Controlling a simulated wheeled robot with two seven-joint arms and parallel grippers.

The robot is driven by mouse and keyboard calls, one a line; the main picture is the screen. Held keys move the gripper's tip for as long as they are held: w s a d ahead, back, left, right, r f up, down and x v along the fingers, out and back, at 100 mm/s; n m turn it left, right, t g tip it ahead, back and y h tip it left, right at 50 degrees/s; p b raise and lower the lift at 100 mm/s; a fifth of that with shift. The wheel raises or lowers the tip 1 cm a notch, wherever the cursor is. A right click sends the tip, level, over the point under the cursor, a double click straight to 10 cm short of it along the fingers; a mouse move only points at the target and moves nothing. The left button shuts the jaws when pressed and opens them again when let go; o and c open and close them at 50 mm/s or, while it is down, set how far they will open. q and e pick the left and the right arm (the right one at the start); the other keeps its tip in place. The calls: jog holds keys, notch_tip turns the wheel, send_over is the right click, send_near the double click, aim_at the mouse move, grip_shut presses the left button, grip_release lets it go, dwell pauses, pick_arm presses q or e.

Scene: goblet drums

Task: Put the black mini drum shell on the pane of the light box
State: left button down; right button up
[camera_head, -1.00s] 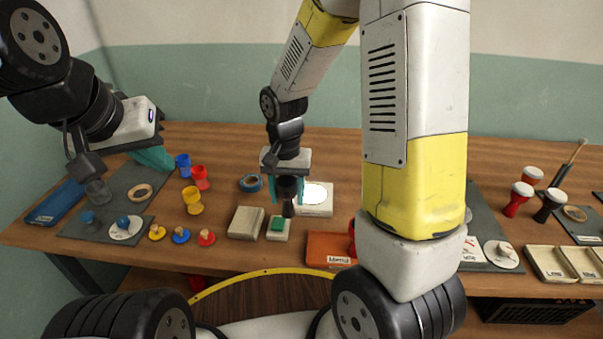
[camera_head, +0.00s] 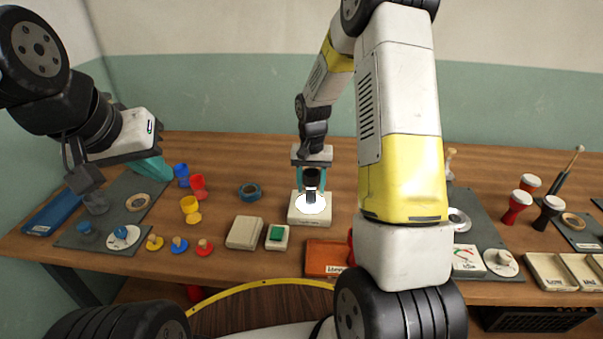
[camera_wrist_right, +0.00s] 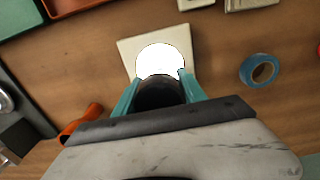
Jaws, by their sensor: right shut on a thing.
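My right gripper (camera_head: 312,184) is shut on the black mini drum shell (camera_head: 311,179), which hangs upright between the teal fingers. The light box (camera_head: 296,217) is a pale block with a bright round pane (camera_head: 302,203). The shell's lower end overlaps the pane in the head view; I cannot tell whether it touches. In the right wrist view the shell (camera_wrist_right: 160,93) covers the near edge of the lit pane (camera_wrist_right: 163,58). My left gripper (camera_head: 152,168) is at the far left, away from the box, and its jaw opening is unclear.
A beige block (camera_head: 244,232), a green-topped block (camera_head: 277,236) and an orange tray (camera_head: 325,258) are in front. Coloured cups (camera_head: 190,207) stand at left, red and black drums (camera_head: 517,206) at right.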

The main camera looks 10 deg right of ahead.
jog(key=shift+f, duration=0.2)
jog(key=shift+f, duration=0.1)
jog(key=o, duration=1.4)
notch_tip(320, 180, up, 12)
jog(key=shift+f, duration=0.1)
jog(key=s+a+r+n+t+y, duration=0.15)
jog(key=s+r+t, duration=0.25)
jog(key=s+r, duration=1.05)
jog(key=s, duration=0.3)
jog(key=s+n+t, duration=0.1)
jog(key=s, duration=0.2)
jog(key=s+n+t, duration=0.1)
jog(key=s, duration=0.2)
jog(key=shift+s+a+r+y, duration=0.3)
jog(key=shift+s+a+y, duration=0.05)
jog(key=shift+s, duration=0.05)
